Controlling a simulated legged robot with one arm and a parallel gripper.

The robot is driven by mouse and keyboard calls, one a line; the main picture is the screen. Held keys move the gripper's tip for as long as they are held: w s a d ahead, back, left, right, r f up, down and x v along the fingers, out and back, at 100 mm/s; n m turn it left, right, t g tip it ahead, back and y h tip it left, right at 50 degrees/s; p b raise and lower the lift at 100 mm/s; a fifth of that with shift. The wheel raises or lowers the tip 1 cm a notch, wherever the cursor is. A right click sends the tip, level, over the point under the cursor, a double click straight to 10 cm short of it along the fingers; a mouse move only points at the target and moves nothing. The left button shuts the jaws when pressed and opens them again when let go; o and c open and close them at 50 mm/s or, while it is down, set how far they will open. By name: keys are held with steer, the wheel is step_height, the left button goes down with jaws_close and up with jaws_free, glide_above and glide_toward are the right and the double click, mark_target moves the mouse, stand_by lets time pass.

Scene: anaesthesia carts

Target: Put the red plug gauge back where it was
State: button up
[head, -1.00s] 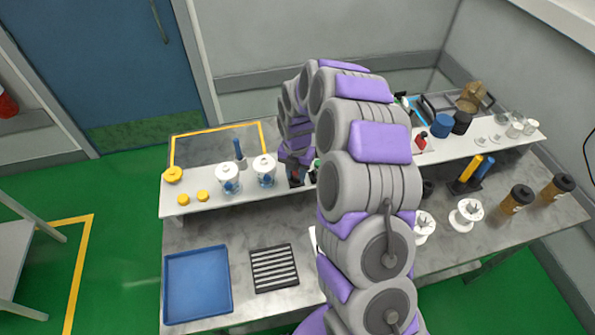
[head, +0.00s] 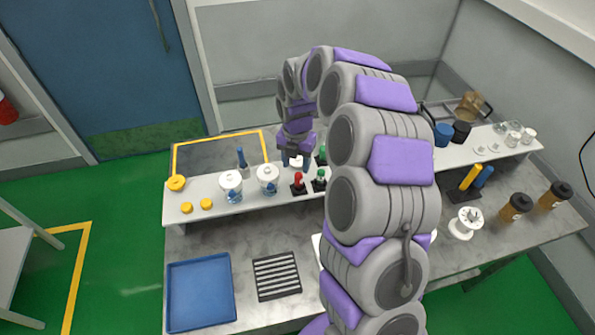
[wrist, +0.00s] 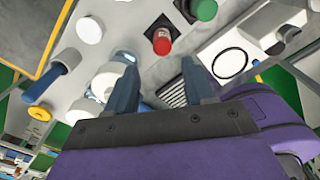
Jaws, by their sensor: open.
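The red plug gauge (head: 298,178) stands upright on a small dark square base on the raised white shelf. It also shows in the wrist view (wrist: 161,43), ahead of the fingertips, with the dark base (wrist: 157,27) around its far end. Whether the gauge is fully seated in the base cannot be told.
Green-topped pieces (head: 320,178) stand close to the right of the red gauge. White-lidded jars (head: 231,183), a blue-handled piece (head: 241,160) and yellow knobs (head: 187,207) are to the left. A blue tray (head: 200,292) and a slotted black rack (head: 276,276) lie on the lower bench.

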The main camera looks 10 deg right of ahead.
mark_target(300, 176)
step_height(300, 176, up, 2)
steer(key=shift+d+r, duration=0.1)
steer(key=shift+r, duration=0.1)
steer(key=shift+d+r, duration=0.4)
steer(key=shift+d, duration=0.15)
steer(key=s+a+r+m, duration=0.2)
steer(key=s+r+m, duration=0.2)
steer(key=s+m, duration=0.3)
steer(key=s+a+r+m, duration=0.1)
steer(key=s+r+m, duration=0.35)
steer(key=s, duration=0.45)
steer(key=s+d+m+g, duration=0.1)
steer(key=s+d+m, duration=0.1)
steer(key=s+m, duration=1.5)
steer(key=s, duration=0.6)
steer(key=shift+d+r+m+g, duration=0.15)
steer(key=shift+r+m+g, duration=0.15)
steer(key=shift+r+m, duration=0.1)
steer(key=shift+d, duration=0.1)
